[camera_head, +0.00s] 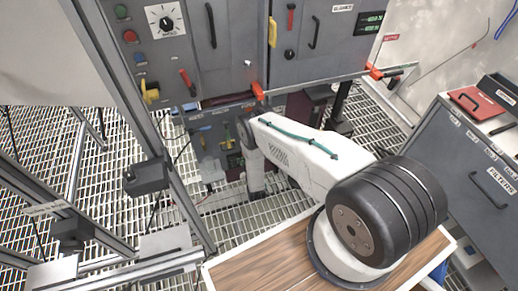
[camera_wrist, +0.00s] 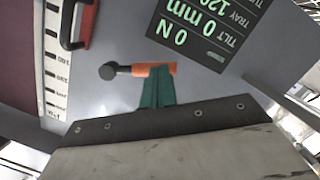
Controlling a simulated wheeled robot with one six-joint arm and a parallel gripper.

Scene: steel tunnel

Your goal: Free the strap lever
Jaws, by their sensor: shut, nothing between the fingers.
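In the wrist view a lever with an orange sleeve (camera_wrist: 153,69) and a round black knob (camera_wrist: 108,71) stands on a grey panel face. I take it for the strap lever, but no label on it is readable. My gripper (camera_wrist: 157,72) shows there with its green fingers together and empty. The fingertips overlap the orange sleeve in the picture; whether they touch it I cannot tell. In the head view my arm reaches in towards the lower part of the grey cabinet, and I cannot make out my fingers there.
A lit display (camera_wrist: 205,25) sits beside the lever, and a red-and-black handle (camera_wrist: 80,25) is near a scale strip. A frame post (camera_head: 135,110) stands left, a grey drawer cabinet (camera_head: 465,165) right.

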